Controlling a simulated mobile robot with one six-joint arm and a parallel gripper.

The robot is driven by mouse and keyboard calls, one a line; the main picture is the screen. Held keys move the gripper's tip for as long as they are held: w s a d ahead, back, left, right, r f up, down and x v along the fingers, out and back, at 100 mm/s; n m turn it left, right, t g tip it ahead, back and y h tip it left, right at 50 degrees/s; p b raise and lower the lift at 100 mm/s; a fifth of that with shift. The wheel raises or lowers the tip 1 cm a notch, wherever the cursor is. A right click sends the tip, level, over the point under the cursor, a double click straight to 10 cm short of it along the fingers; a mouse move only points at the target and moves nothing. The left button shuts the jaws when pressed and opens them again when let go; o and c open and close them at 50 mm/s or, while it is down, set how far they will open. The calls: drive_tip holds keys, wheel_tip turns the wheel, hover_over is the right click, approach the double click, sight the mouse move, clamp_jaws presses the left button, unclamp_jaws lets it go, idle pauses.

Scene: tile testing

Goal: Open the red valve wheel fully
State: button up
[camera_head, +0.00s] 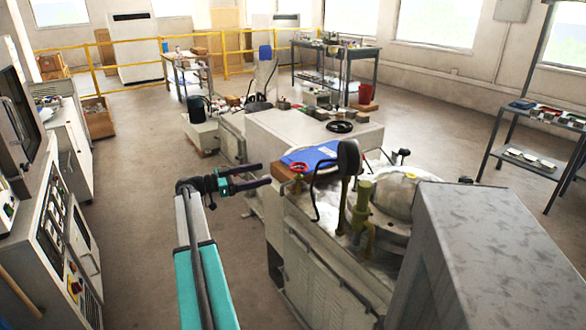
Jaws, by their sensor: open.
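The red valve wheel (299,167) is a small red ring on top of the grey machine in the middle of the view, beside a brown block and a blue folder. My gripper (264,175) is left of the wheel, at the end of my teal and grey arm. Its two dark fingers are spread apart and point right, toward the wheel. It appears empty, and a gap shows between the fingertips and the wheel. The wheel's stem and how far it is turned are too small to tell.
The blue folder (312,155) lies just behind the wheel. A black curved pipe with a dark head (349,158) and a green-yellow valve post (362,208) stand to its right. A large grey cabinet (485,260) is at front right. Floor is clear left of the machine.

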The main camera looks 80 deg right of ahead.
sight(293, 166)
drive_tip(key=p+x, duration=0.1)
drive_tip(key=x, duration=1.2)
drive_tip(key=shift+s+d, duration=0.1)
drive_tip(key=shift+s, duration=0.1)
drive_tip(key=shift+c, duration=0.4)
drive_tip(key=c, duration=1)
drive_tip(key=shift+o, duration=0.2)
